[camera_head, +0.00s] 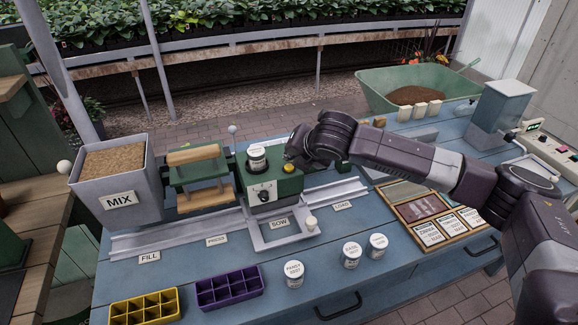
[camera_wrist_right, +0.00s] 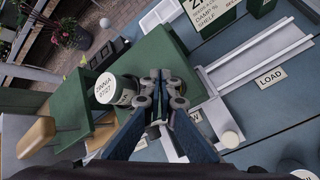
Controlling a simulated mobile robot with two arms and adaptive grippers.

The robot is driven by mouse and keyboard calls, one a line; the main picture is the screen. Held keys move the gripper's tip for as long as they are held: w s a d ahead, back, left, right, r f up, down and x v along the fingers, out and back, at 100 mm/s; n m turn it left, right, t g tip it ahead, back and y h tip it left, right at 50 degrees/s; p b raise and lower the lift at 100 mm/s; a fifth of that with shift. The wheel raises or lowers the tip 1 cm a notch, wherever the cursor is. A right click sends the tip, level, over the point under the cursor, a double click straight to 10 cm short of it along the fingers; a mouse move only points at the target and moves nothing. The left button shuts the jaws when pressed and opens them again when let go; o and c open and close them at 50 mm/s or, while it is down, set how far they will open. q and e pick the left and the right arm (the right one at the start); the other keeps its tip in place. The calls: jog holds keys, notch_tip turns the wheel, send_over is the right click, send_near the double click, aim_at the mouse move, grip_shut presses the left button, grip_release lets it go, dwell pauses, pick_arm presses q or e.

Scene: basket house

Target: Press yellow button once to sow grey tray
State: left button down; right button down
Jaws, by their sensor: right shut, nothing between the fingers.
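The yellow button (camera_head: 289,168) is on top of the green sowing box (camera_head: 272,190). My right gripper (camera_head: 298,152) is shut and empty, with its tips just behind and above the button. I cannot tell whether they touch it. A labelled seed jar (camera_head: 257,158) stands on the box and also shows in the wrist view (camera_wrist_right: 117,90). I cannot make out a separate grey tray. My left gripper is out of view.
The MIX hopper (camera_head: 117,188) and green press (camera_head: 200,175) stand left of the box. A purple tray (camera_head: 230,290), a yellow tray (camera_head: 145,306) and several jars (camera_head: 294,274) are along the front. A wooden seed-packet tray (camera_head: 432,222) lies right, under my arm.

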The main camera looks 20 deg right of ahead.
aim_at(291, 168)
dwell(0.3)
jog(key=shift+f+p, duration=0.35)
jog(key=shift+f, duration=0.7)
dwell(0.8)
jog(key=shift+r+p, duration=1.05)
jog(key=shift+p, duration=0.25)
notch_tip(291, 168, up, 5)
jog(key=p, duration=0.6)
jog(key=shift+r, duration=0.1)
